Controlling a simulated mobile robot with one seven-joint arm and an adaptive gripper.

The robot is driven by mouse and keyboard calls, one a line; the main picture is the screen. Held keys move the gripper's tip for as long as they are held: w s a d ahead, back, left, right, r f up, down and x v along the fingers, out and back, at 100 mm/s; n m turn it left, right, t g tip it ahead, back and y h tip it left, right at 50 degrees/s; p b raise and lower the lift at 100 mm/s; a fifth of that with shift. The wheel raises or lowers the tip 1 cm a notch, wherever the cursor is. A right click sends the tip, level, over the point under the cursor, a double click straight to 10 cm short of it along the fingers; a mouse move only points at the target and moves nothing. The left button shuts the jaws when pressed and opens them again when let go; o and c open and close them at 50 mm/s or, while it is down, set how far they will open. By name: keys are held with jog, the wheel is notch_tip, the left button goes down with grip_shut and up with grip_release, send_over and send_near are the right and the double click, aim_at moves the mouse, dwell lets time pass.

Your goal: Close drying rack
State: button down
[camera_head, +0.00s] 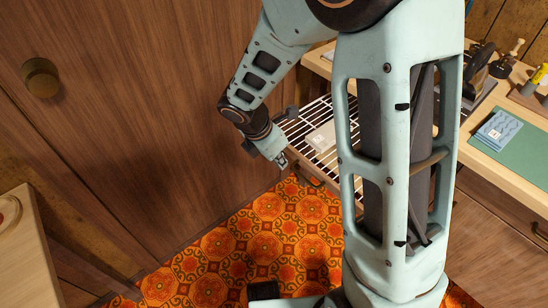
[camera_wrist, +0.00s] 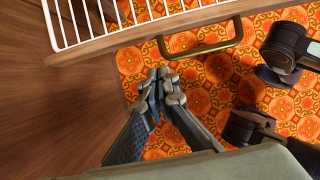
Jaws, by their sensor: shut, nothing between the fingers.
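The drying rack (camera_head: 309,124) is a pulled-out drawer-like frame with white wires and a wooden front, seen in the head view behind my arm. A pale folded item lies on its wires. In the wrist view its white wire grid (camera_wrist: 95,14) is at the top left, and a brass handle (camera_wrist: 203,46) sits on its wooden front edge. My gripper (camera_head: 282,160) is shut and empty, at the front left of the rack in the head view. In the wrist view my gripper (camera_wrist: 160,82) is below and left of the handle, apart from it. My arm hides the rack's right part.
A wooden wardrobe-like panel with a round knob (camera_head: 41,77) stands close on the left. A worktable with a green mat (camera_head: 515,150), a blue patterned packet (camera_head: 498,130) and tools is on the right. The orange patterned floor (camera_head: 235,245) is open below the rack.

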aim_at(296, 155)
jog(key=w+d, duration=0.2)
jog(key=d, duration=0.1)
jog(key=shift+w+r, duration=0.1)
jog(key=shift+r, duration=0.1)
jog(key=shift+w+d+r, duration=0.15)
jog(key=shift+w+d, duration=0.25)
jog(key=shift+d, duration=0.15)
jog(key=w+d+p, duration=0.3)
jog(key=w+d, duration=0.1)
jog(key=d, duration=0.2)
jog(key=w+d+p, duration=0.4)
jog(key=d, duration=0.1)
jog(key=w+d+p, duration=0.4)
jog(key=d, duration=0.2)
jog(key=shift+w+d, duration=0.35)
jog(key=shift+w, duration=0.05)
jog(key=shift+w+d+p, duration=0.5)
jog(key=shift+d+p, duration=0.1)
jog(key=shift+d, duration=0.05)
jog(key=shift+a, duration=0.1)
